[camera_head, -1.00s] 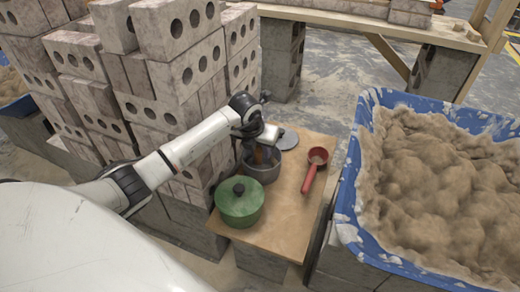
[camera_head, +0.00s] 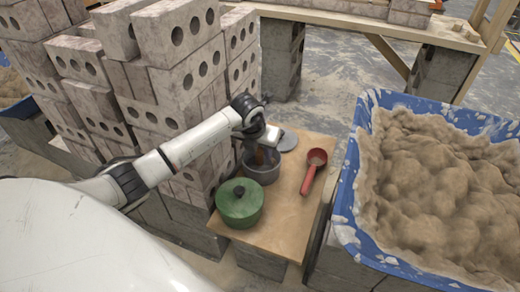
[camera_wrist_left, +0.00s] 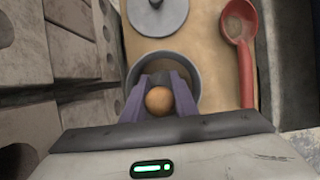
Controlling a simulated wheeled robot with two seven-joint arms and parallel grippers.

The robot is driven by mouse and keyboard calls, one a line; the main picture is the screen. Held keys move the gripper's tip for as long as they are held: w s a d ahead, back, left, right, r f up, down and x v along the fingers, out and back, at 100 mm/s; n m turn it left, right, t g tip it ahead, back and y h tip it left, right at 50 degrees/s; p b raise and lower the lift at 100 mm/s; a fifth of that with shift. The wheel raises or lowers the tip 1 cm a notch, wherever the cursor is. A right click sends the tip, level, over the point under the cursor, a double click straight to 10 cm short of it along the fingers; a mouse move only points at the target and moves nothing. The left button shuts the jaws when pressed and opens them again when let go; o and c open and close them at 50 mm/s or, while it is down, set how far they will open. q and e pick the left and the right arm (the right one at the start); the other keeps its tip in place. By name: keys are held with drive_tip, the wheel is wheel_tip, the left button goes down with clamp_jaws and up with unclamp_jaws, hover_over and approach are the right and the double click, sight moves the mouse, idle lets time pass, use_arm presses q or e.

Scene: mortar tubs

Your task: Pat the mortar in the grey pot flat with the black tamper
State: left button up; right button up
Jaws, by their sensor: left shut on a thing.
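The grey pot (camera_head: 262,174) stands on the wooden board, close to the brick stack. My left gripper (camera_head: 264,156) points down into its mouth. In the left wrist view the gripper (camera_wrist_left: 160,92) is shut on the tamper's handle, whose round wooden top (camera_wrist_left: 159,101) shows between the fingers. The pot's rim (camera_wrist_left: 196,72) surrounds the fingers there. My right gripper is not in view.
On the board (camera_head: 287,215) are a green lidded pot (camera_head: 239,208) in front, a red scoop (camera_head: 313,172) to the right and a grey lid (camera_head: 288,141) behind. A blue tub (camera_head: 347,190) of mortar stands at right. Stacked bricks (camera_head: 170,85) rise close on the left.

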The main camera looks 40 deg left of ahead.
use_arm(q)
drive_tip(key=shift+d, duration=0.15)
drive_tip(key=shift+f+b, duration=0.65)
drive_tip(key=shift+f, duration=0.2)
drive_tip(key=shift+c, duration=0.4)
drive_tip(key=shift+s+r, duration=0.1)
drive_tip(key=shift+r+p, duration=0.75)
drive_tip(key=shift+p, duration=0.15)
drive_tip(key=shift+r, duration=0.1)
